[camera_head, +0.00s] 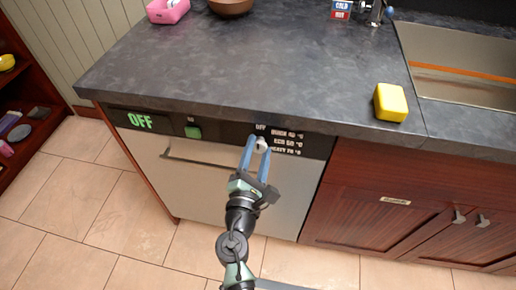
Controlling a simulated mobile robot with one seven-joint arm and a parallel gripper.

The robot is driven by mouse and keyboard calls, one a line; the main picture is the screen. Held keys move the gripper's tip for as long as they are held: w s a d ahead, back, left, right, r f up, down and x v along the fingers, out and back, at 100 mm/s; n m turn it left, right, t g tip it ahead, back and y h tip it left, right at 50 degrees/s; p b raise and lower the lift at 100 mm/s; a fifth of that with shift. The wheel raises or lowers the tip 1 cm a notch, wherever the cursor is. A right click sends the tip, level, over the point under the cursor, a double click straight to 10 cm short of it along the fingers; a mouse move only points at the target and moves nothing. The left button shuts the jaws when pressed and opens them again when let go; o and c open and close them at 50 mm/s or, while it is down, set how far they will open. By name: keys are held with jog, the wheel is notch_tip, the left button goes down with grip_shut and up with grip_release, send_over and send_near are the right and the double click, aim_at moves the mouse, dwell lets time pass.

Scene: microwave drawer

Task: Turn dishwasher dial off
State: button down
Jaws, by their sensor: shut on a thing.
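The dishwasher (200,180) has a silver front under the dark counter, with a black control strip along its top. The pale round dial (261,144) is on the strip's right, beside white printed labels, the top one reading "OFF". My gripper (256,146) is at the dial, with its two blue fingers on either side and shut on it. The dial's pointer direction is too small to tell.
A green button (193,132) is left of the dial, above the dishwasher handle (200,160). The counter (240,75) overhangs the control strip. A yellow sponge (391,102) lies near the counter edge. Wooden cabinets (400,205) stand to the right, below a sink (460,60).

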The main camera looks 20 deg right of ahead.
dwell(0.4)
jog(key=shift+c, duration=1.8)
grip_release()
jog(key=v, duration=1.3)
